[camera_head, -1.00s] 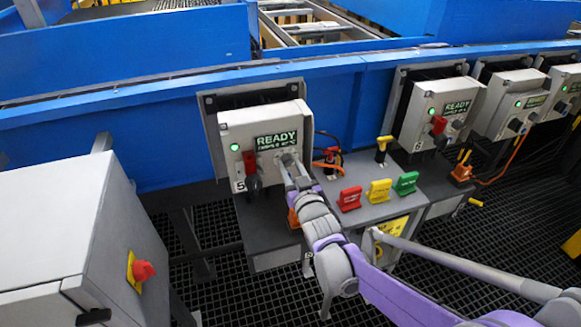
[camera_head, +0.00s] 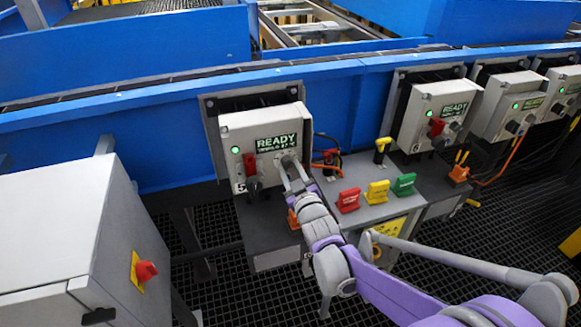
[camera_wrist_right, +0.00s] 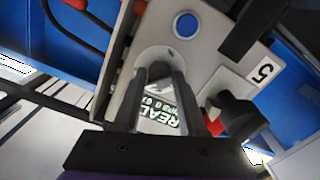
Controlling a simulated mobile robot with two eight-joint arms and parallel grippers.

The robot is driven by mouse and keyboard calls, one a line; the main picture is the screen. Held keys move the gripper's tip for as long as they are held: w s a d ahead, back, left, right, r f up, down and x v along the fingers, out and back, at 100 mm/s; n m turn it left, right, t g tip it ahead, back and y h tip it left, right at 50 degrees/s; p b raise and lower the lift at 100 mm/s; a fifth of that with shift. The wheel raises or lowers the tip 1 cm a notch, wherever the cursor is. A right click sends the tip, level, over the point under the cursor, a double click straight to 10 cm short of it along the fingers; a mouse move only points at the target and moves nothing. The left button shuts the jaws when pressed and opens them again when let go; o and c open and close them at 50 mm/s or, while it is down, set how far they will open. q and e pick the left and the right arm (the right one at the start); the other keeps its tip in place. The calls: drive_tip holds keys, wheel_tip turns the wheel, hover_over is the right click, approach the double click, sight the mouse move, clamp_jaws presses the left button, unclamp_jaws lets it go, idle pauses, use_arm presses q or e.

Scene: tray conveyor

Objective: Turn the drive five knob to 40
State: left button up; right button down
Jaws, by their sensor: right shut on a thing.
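The drive five box (camera_head: 240,138) is light grey and carries a label 5, a green lamp, a red switch and a dark READY display (camera_head: 276,143). The display's second line is too small to read surely. My right gripper (camera_head: 290,172) reaches up to the box front below the display. In the right wrist view my right gripper (camera_wrist_right: 160,78) has its two dark fingers closed on the drive five knob, whose round grey base (camera_wrist_right: 160,54) shows behind the fingertips. The fingers hide most of the knob and its pointer. My left gripper is not in view.
Red, yellow and green tags (camera_head: 377,192) stand on the shelf right of the box. The drive six box (camera_head: 425,112) is farther right. A grey cabinet (camera_head: 60,215) with a red rotary switch stands at the left. The blue conveyor side (camera_head: 150,130) runs behind.

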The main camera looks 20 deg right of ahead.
drive_tip(key=n+p, duration=0.1)
drive_tip(key=n, duration=0.4)
drive_tip(key=shift+n, duration=0.3)
drive_tip(key=n+p, duration=0.1)
drive_tip(key=n, duration=0.4)
drive_tip(key=shift+p, duration=0.3)
drive_tip(key=n+p, duration=0.1)
drive_tip(key=n, duration=0.5)
drive_tip(key=shift+r+n, duration=0.1)
drive_tip(key=shift+n, duration=0.3)
drive_tip(key=n+p, duration=0.1)
drive_tip(key=n, duration=0.4)
drive_tip(key=c, duration=0.5)
unclamp_jaws()
